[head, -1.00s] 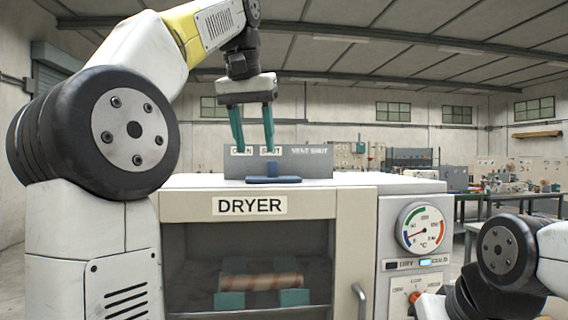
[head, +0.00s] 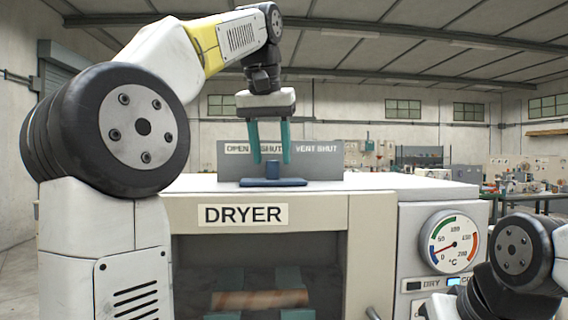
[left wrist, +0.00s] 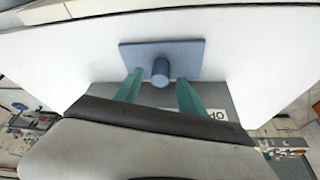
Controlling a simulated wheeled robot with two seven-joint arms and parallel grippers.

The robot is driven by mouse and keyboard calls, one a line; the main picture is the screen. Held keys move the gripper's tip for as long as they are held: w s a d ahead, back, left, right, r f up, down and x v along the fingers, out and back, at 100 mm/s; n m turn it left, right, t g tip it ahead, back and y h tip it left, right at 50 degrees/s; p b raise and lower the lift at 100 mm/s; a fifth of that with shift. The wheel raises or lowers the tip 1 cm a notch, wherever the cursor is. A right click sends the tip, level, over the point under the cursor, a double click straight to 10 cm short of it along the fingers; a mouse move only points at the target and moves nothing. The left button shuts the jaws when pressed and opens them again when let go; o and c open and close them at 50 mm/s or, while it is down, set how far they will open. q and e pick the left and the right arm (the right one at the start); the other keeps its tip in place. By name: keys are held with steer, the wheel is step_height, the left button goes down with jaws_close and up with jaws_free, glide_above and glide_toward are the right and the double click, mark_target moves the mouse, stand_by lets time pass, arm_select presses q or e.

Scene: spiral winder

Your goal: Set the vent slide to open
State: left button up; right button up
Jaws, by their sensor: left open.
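The vent slide is a blue plate (head: 290,183) with an upright round knob (head: 272,171) on top of the dryer (head: 420,184). The knob stands in front of the SHUT label (head: 270,148), right of the OPEN label (head: 237,149). My left gripper (head: 272,162) is open, pointing down, with one finger on each side of the knob. In the left wrist view the knob (left wrist: 160,73) lies between the fingertips, with gaps on both sides. My right gripper is out of view.
The dryer's front has a window with a striped roll (head: 262,299) inside, a temperature dial (head: 449,242) and indicator lights. The grey label panel (head: 330,171) stands close behind the slide. The dryer top to the right is clear.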

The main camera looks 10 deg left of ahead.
mark_target(273, 172)
arm_select(q)
steer(key=shift+x, duration=1.4)
jaws_close()
stand_by(0.4)
